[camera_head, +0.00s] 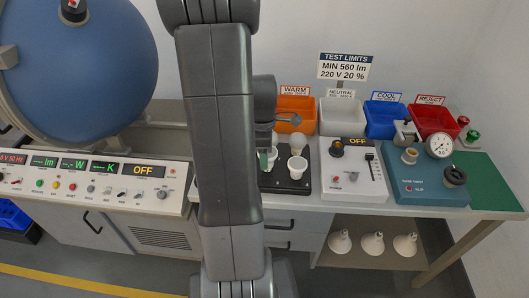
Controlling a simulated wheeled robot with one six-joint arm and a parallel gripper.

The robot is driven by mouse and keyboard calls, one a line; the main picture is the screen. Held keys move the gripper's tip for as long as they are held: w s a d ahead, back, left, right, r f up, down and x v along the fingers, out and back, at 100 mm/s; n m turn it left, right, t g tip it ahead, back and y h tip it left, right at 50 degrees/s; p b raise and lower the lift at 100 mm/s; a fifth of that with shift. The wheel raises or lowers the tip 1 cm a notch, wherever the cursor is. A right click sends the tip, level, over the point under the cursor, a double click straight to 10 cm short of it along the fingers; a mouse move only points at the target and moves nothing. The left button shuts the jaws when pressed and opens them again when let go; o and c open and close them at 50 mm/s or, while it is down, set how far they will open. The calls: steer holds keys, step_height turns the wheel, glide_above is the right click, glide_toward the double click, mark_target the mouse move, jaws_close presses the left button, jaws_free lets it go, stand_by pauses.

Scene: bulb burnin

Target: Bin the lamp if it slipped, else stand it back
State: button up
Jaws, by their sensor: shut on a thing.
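My gripper (266,143) is over the left part of the black rack (287,187), partly hidden behind my own arm. It is shut on a white lamp (272,153), of which only a small part shows. I cannot tell whether the lamp touches the rack. Another white bulb (297,142) stands upright at the back of the rack, with a white cup-like piece (297,166) in front of it. The red REJECT bin (432,118) is at the back right.
Orange WARM (295,104), white NEUTRAL (343,117) and blue COOL (386,118) bins line the back. A grey box reading OFF (352,192) and a blue gauge unit (425,190) stand right of the rack. A large blue sphere (80,70) is left.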

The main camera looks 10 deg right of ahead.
steer(key=shift+f, duration=0.1)
steer(key=shift+f+b, duration=1.45)
steer(key=shift+f, duration=0.45)
steer(key=o, duration=1.1)
steer(key=r, duration=1.3)
steer(key=shift+w+a+r, duration=0.2)
steer(key=shift+r, duration=0.2)
steer(key=shift+f, duration=0.15)
steer(key=f, duration=1.3)
steer(key=shift+s+d+f, duration=0.2)
steer(key=shift+f, duration=0.05)
steer(key=shift+r+p, duration=0.35)
steer(key=shift+r, duration=0.1)
